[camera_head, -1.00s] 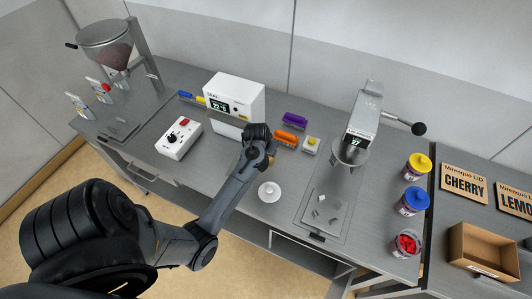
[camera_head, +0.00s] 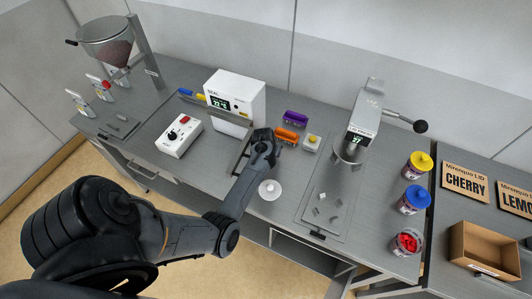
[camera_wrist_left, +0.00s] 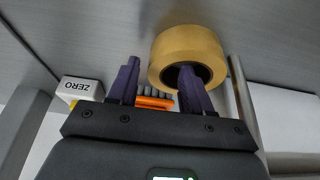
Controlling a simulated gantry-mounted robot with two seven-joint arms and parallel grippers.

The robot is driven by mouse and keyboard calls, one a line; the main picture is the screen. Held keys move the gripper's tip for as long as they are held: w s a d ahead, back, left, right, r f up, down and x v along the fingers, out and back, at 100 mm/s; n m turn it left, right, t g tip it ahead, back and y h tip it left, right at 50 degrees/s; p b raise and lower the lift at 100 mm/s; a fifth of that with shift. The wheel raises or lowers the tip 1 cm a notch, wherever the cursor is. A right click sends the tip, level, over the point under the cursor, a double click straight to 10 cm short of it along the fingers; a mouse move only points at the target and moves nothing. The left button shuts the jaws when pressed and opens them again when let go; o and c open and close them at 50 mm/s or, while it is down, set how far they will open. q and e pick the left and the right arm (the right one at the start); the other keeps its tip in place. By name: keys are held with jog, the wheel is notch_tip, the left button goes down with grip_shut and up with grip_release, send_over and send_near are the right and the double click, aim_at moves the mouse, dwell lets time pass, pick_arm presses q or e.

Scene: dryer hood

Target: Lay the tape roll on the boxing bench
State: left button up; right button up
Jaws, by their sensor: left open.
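The tan tape roll (camera_wrist_left: 188,52) shows its open hole in the left wrist view, just beyond my left gripper's fingers. My left gripper (camera_head: 263,140) is over the middle of the bench, beside the white display unit. In the left wrist view the gripper (camera_wrist_left: 160,88) has its two dark fingers apart and nothing between them. The right-hand finger overlaps the roll's hole in the picture; I cannot tell whether it is inside or touches. The roll is not distinguishable in the head view. The boxing bench (camera_head: 458,218) is at the right. My right gripper is not in view.
The white display unit (camera_head: 235,95), an orange brush-like item (camera_head: 287,135) and a small yellow-button box (camera_head: 312,142) are close around the gripper. A white lid (camera_head: 269,190) lies in front. The boxing bench holds label plates (camera_head: 465,182) and an open cardboard box (camera_head: 484,250).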

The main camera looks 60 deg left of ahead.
pick_arm(q)
jog(key=shift+w+a+f, duration=0.15)
jog(key=shift+w+f, duration=0.05)
jog(key=shift+f, duration=0.45)
grip_shut()
jog(key=shift+r, duration=0.15)
